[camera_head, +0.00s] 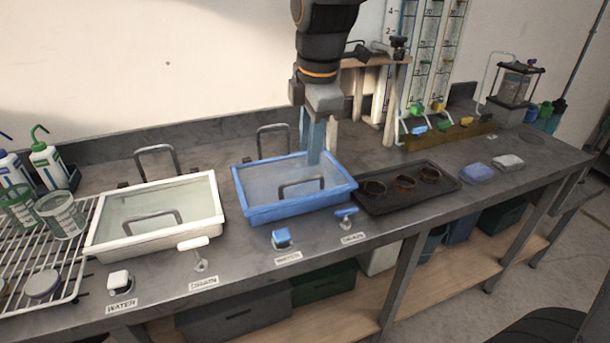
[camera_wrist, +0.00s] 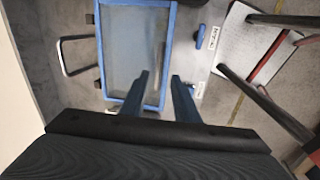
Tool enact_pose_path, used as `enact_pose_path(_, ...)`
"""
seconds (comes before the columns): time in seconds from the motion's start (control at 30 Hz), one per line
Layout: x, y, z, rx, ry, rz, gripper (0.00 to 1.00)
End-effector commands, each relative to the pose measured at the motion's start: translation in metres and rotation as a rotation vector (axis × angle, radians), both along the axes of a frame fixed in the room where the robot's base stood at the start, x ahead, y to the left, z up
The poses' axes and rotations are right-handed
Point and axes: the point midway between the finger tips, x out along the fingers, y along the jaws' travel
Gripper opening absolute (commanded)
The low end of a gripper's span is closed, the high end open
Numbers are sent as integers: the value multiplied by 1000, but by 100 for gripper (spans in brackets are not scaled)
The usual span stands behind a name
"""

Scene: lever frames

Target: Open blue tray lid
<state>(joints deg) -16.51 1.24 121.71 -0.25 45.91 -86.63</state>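The blue tray (camera_head: 300,208) sits on the bench in the middle of the head view, its blue rim around a pale, translucent top surface. A grey bar handle (camera_head: 302,182) shows over that surface near the front. A second grey loop handle (camera_head: 272,138) stands at the tray's back edge; a loop handle (camera_wrist: 72,56) also shows beside the tray in the wrist view. The blue rim (camera_wrist: 172,30) lies ahead of the fingers there. My gripper (camera_head: 313,150) points down over the tray's back right part. Its two fingers (camera_wrist: 160,85) are apart with nothing between them.
A white tray (camera_head: 152,238) with similar handles stands to the left. A blue drain lever (camera_head: 346,212) and blue water knob (camera_head: 281,238) sit in front of the blue tray. A dark tray (camera_head: 395,202) with round dishes is close on the right.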

Motion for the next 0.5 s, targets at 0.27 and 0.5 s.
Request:
enact_pose_path(0.27, 5, 5, -22, -9, 1, 48, 28)
enact_pose_path(0.5, 12, 7, -57, -8, 0, 46, 28)
